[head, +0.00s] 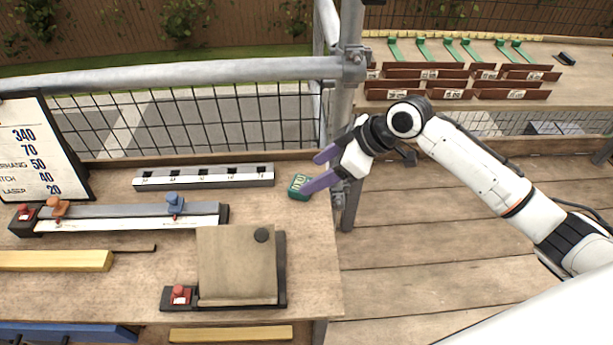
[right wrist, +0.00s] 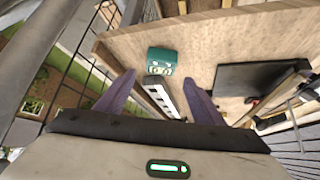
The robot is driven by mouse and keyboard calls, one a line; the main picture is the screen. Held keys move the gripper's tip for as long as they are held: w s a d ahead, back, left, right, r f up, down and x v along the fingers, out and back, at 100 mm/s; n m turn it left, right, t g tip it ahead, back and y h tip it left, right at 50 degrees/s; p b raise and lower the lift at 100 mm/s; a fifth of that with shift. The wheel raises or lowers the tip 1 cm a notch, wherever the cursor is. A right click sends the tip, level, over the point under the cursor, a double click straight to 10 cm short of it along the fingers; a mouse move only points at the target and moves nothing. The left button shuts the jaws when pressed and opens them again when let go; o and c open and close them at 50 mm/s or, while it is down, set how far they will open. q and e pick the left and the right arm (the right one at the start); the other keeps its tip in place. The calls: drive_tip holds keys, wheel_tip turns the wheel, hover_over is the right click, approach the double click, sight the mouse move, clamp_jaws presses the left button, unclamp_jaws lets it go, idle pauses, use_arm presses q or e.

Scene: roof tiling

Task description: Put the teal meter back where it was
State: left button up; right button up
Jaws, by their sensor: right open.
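The teal meter (head: 299,187) is a small block with a pale display. It rests on the wooden bench near its right edge. In the right wrist view the meter (right wrist: 161,57) shows whole, just beyond and between the fingertips. My right gripper (head: 311,174) is open with purple fingers and has nothing between them. Its fingers point left, and the lower fingertip overlaps the meter's edge in the head view; contact cannot be told. It also shows in the right wrist view (right wrist: 159,79). My left gripper is not in view.
A grey strip with dark slots (head: 204,177) lies left of the meter. A long gauge (head: 130,218) with orange and blue sliders and a plate (head: 237,262) lie nearer. A scaffold post (head: 347,120) stands close to my gripper. A number board (head: 38,150) stands left.

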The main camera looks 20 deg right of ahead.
drive_tip(key=v, duration=0.6)
drive_tip(key=shift+r, duration=0.2)
drive_tip(key=shift+s+d, duration=0.1)
drive_tip(key=shift+d, duration=0.05)
